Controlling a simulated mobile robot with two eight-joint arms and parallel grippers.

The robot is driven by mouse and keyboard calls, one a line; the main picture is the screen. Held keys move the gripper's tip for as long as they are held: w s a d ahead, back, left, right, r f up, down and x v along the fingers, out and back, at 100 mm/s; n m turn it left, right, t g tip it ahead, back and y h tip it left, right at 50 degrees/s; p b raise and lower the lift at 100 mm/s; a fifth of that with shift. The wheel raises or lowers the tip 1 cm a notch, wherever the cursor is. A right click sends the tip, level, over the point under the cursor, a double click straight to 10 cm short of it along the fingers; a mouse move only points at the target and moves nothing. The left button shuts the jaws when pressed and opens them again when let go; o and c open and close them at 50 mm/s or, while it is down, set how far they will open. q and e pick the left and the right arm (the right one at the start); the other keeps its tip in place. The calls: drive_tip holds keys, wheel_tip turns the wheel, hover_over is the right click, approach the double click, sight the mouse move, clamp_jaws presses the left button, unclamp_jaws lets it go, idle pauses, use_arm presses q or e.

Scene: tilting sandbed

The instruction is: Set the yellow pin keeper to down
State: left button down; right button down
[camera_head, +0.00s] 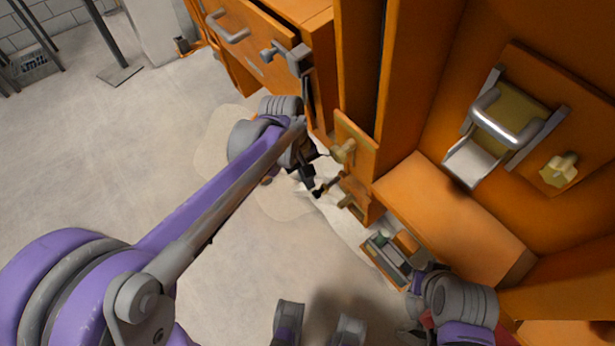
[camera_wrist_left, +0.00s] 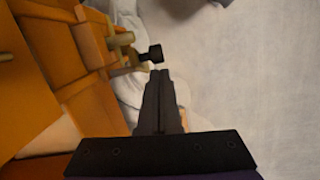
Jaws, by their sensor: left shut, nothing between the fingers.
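A small yellowish pin with a black knob (camera_head: 328,186) sticks out of the low orange woodwork in the head view. It looks like the yellow pin keeper, but its setting is too small to tell. In the left wrist view, the black knob (camera_wrist_left: 151,53) is just beyond my fingertips, with a yellowish handle (camera_wrist_left: 122,39) beside it. My left gripper (camera_head: 308,175) is shut and empty close to the knob; it also shows in the left wrist view (camera_wrist_left: 159,75). Whether it touches the knob is unclear. My right wrist is at the lower right; its fingers are not clear.
A yellow star knob (camera_head: 558,169) and a metal-handled latch (camera_head: 507,117) are at the right. An orange drawer cabinet (camera_head: 262,50) stands behind my arm. Open floor (camera_head: 120,160) lies left.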

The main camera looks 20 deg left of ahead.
sight(318, 193)
use_arm(q)
drive_tip(key=s+d+t+y+p, duration=0.1)
drive_tip(key=s+d, duration=0.1)
drive_tip(key=shift+d+f, duration=0.1)
drive_tip(key=shift+d, duration=0.25)
idle(0.5)
